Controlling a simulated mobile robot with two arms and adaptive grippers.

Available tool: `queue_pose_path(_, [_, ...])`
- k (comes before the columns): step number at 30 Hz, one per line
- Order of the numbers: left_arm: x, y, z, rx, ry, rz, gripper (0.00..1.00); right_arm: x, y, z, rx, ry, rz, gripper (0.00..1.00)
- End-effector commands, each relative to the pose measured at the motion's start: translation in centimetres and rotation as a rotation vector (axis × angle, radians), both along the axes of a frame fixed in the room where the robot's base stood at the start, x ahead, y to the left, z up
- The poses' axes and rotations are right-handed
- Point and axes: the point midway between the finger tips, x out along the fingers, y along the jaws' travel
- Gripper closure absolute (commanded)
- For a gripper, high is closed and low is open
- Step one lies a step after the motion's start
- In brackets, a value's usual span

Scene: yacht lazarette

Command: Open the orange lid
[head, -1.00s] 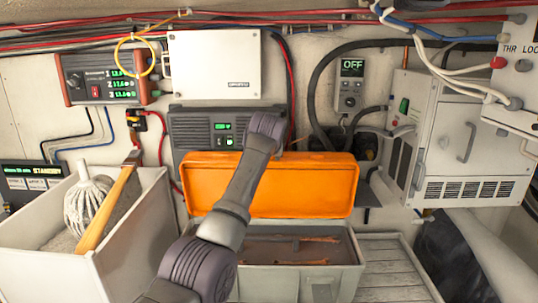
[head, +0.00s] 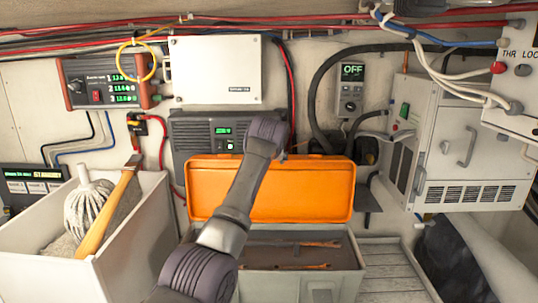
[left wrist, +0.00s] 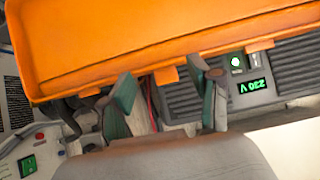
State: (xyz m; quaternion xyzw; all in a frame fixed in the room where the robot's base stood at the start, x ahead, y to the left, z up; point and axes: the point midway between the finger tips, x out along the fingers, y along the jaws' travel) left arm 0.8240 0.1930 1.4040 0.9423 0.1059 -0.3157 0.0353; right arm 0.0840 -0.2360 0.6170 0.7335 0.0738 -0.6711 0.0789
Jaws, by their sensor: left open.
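The orange lid (head: 310,190) stands raised at the back of a grey box (head: 345,285), with its hollow inner side facing me. The box is open, and tools (head: 300,266) lie in it. My left arm crosses in front of the lid in the head view, and its wrist hides part of the lid; the fingers are hidden there. In the left wrist view the orange lid (left wrist: 160,35) fills the top. My left gripper (left wrist: 163,85) is open, its two green-grey fingers apart near the lid's edge with nothing between them. My right gripper is not seen.
A white bin (head: 130,235) with a mop and a wooden handle stands left of the box. A grey panel unit (head: 190,135) is on the wall behind the lid. A white cabinet (head: 470,140) and hanging cables are at right. Slatted floor (head: 385,265) lies right of the box.

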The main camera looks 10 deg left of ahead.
Motion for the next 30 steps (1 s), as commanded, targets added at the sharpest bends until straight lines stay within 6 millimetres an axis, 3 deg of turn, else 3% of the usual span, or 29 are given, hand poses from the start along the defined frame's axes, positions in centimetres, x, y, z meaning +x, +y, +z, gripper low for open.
queue_pose_path(18, [-8.2, -1.9, 6.3, 0.000, -0.001, -0.001, 0.38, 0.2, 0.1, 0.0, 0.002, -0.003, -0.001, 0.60])
queue_pose_path(30, [-8.9, -2.0, 6.7, 0.000, 0.001, 0.000, 0.38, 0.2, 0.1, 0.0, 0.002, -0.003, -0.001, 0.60])
